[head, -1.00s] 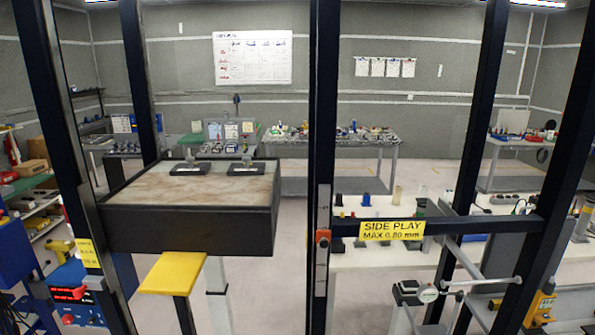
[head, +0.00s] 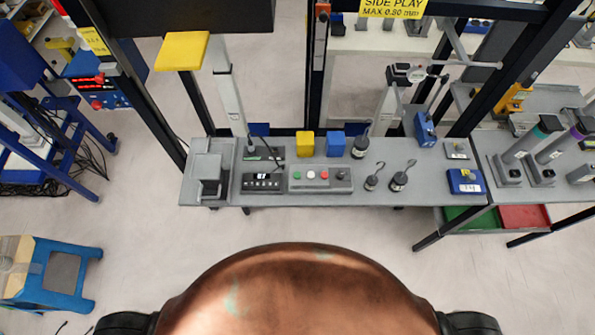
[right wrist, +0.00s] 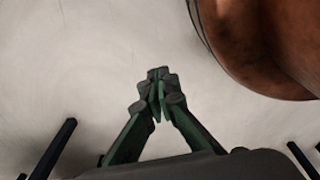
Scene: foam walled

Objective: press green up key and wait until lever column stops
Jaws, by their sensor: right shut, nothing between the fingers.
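A grey key box (head: 320,187) lies near the front edge of the grey bench (head: 415,178) in the head view. Its top has a green key (head: 298,175) at the left, then a white key (head: 311,175), a red key (head: 324,175) and a dark knob. A pale upright column (head: 229,102) stands behind the bench's left part, and a second one (head: 385,107) stands farther right. I cannot tell which is the lever column. My right gripper (right wrist: 158,88) is shut and empty over bare floor in the right wrist view. Neither gripper shows in the head view.
A black box with switches (head: 263,183) sits left of the key box. Yellow (head: 305,144) and blue blocks (head: 335,145) and hooked weights (head: 399,182) stand nearby. A blue step stool (head: 62,292) is at the lower left. The floor before the bench is clear.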

